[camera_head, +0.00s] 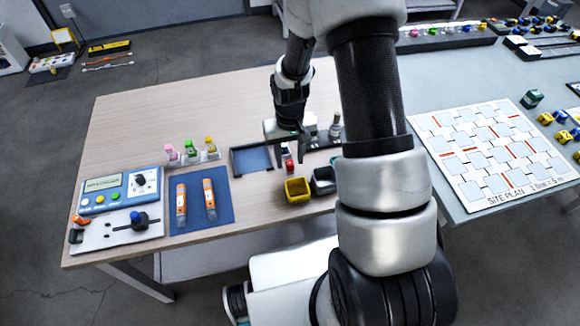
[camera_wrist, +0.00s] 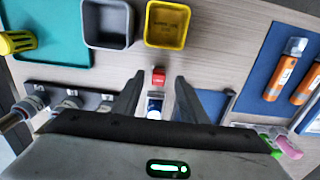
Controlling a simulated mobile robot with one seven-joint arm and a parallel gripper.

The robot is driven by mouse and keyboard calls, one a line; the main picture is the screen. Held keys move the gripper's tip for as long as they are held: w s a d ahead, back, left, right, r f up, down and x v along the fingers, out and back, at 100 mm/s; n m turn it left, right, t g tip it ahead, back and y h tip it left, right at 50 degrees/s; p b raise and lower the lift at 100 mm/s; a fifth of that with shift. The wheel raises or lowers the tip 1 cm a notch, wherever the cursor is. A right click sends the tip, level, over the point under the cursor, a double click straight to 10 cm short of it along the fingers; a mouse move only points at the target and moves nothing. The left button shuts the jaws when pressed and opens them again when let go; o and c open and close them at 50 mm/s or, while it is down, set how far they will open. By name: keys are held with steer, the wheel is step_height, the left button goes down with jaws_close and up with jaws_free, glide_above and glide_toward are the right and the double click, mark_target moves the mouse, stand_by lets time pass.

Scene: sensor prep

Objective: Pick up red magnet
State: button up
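The red magnet (camera_wrist: 158,76) is a small red block on the wooden table, seen in the wrist view just beyond and between my fingertips. It also shows in the head view (camera_head: 290,166), in front of my gripper and behind the yellow bin. A small white and blue piece (camera_wrist: 154,105) lies right beside it, between my fingers; I cannot tell whether the two are joined. My gripper (camera_wrist: 157,84) is open, its two dark fingers wide apart and nothing held. In the head view my gripper (camera_head: 288,149) points down above the table; its exact height is unclear.
A yellow bin (camera_wrist: 167,24) and a grey bin (camera_wrist: 106,24) stand close to the magnet. A blue tray (camera_head: 252,158) lies left of my gripper. A blue mat (camera_head: 224,192) with orange tubes is further left. A rack (camera_wrist: 70,90) with bottles is nearby.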

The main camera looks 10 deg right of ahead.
mark_target(290, 163)
steer(key=f, duration=0.4)
steer(key=shift+w+d, duration=0.1)
steer(key=shift+w, duration=0.2)
jaws_close()
step_height(290, 163, up, 10)
steer(key=shift+p, duration=0.3)
